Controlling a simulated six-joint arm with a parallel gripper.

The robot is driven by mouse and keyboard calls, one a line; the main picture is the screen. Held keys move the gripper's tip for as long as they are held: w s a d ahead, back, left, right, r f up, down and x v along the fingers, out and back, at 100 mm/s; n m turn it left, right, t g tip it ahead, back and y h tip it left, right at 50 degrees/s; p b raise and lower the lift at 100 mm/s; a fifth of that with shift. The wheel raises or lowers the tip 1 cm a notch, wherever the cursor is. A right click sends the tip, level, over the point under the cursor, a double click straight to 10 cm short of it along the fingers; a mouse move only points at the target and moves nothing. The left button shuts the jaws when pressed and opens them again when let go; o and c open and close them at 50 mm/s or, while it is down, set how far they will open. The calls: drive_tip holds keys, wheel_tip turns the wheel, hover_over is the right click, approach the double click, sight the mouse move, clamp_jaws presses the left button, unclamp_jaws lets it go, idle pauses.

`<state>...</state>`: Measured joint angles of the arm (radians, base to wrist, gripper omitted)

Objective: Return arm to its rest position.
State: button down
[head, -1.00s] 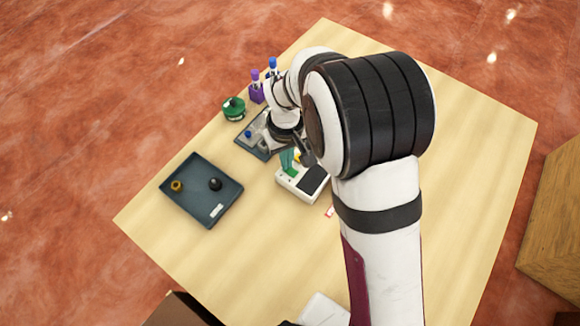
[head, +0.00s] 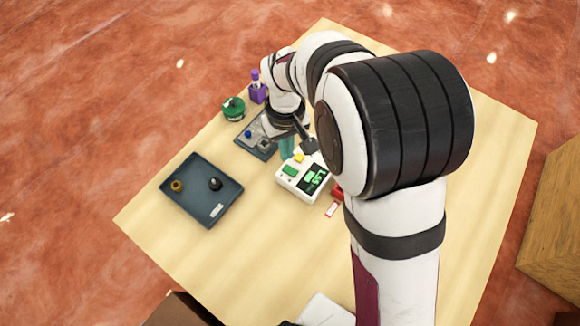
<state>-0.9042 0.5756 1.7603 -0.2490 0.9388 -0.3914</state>
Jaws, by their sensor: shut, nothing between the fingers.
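My arm reaches in from the bottom right over the wooden table (head: 270,215). My gripper (head: 291,155) points down beside the white device and close to the small dark tray. Its teal fingers are partly hidden by the gripper body and the device, and I see nothing held in them. The white device (head: 289,184) has a green button, a yellow button and a dark screen with lit green marks.
A dark tray (head: 181,208) at left holds a brass ring (head: 177,186) and a black knob (head: 215,184). A small tray (head: 243,141), a green round item (head: 233,109) and a purple bottle (head: 257,93) stand behind. A red item (head: 337,193) is by my arm. The table's front left is clear.

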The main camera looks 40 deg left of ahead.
wheel_tip(320, 180, up, 2)
idle(0.5)
drive_tip(key=d+r+m, duration=0.4)
drive_tip(key=d, duration=0.5)
drive_tip(key=d+r+m, duration=0.4)
drive_tip(key=d+r, duration=0.1)
drive_tip(key=d, duration=0.3)
drive_tip(key=s+d+r+m+y, duration=0.1)
drive_tip(key=s+d+m, duration=0.8)
drive_tip(key=s+d, duration=0.3)
drive_tip(key=shift+s+m+y, duration=0.3)
drive_tip(key=shift+y, duration=0.1)
